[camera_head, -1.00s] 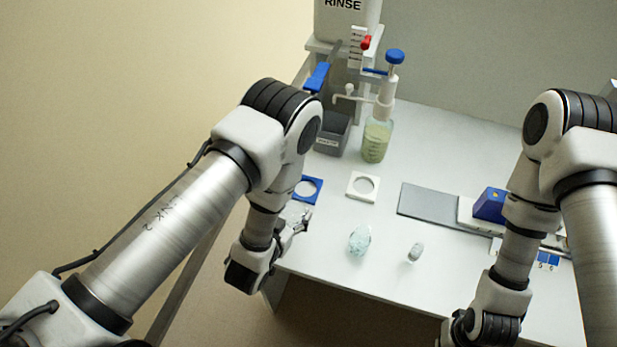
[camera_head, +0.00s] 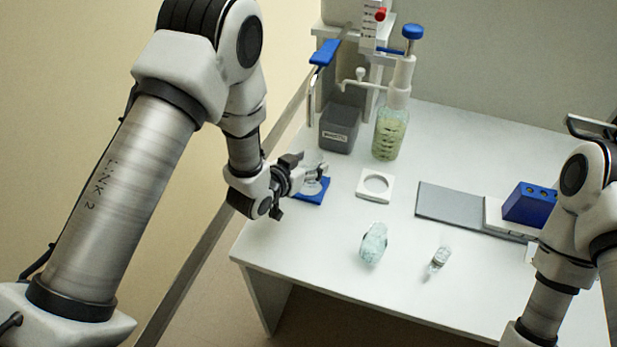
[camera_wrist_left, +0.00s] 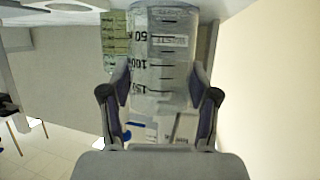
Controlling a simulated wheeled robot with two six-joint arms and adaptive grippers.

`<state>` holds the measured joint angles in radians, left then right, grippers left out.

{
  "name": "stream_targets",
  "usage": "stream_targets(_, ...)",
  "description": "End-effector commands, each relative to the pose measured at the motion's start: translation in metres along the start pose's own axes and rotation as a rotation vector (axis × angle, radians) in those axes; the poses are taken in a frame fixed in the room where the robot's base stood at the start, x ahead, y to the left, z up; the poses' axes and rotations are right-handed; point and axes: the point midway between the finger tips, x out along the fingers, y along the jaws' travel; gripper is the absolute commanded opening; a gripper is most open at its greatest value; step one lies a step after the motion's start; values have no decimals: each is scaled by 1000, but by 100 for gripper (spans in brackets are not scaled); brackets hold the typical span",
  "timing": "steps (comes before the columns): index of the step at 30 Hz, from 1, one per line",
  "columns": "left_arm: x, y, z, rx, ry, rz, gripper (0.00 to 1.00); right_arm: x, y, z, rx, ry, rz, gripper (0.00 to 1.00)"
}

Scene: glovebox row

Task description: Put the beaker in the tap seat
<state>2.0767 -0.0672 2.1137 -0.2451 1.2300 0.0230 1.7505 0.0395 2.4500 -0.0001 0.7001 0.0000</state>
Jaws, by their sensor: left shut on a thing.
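The beaker (camera_wrist_left: 165,75) is clear, with black graduation marks, and fills the upper middle of the left wrist view between the two fingers. In the head view the beaker (camera_head: 312,162) is a faint clear shape over the blue square seat (camera_head: 319,196). My left gripper (camera_head: 308,176) is shut on it from the left. The gripper partly hides the seat, and I cannot tell if the beaker's base touches it. A white ring seat (camera_head: 361,190) lies empty to the right. My right gripper is out of view; only its arm shows at lower right.
A grey bin (camera_head: 339,132) and a blue-capped bottle of greenish contents (camera_head: 390,137) stand behind the seats. A blue tap lever (camera_head: 324,52) is above. A grey mat (camera_head: 450,206) and blue block (camera_head: 529,204) are right.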

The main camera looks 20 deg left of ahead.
Motion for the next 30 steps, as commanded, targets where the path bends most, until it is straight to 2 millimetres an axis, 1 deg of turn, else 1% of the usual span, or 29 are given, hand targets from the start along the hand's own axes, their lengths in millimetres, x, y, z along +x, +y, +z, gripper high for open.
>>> stream_targets(2, 6, -4, 6, 0, -1, 0, 37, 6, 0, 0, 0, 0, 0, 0)
stream_targets(6, 16, -3, 32, 0, -3, 1, 37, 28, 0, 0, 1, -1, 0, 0)
stream_targets(7, 18, -3, 35, 0, -2, 0, 37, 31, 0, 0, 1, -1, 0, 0)
stream_targets(10, 17, -3, 33, 0, -1, 0, 37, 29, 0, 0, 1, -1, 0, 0)
stream_targets(11, 17, -3, 32, 0, -1, 0, 33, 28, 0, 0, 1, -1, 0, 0)
stream_targets(18, 18, -3, 36, 0, -1, 0, 32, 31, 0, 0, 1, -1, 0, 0)
stream_targets(19, 18, -3, 35, 0, -1, 0, 67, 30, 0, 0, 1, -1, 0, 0)
stream_targets(20, 18, -3, 35, 0, -1, 0, 78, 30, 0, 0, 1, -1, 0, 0)
stream_targets(21, 18, -3, 35, 0, -1, 0, 85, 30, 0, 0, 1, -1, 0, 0)
stream_targets(30, 17, -3, 34, 0, -1, 0, 85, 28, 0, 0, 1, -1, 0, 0)
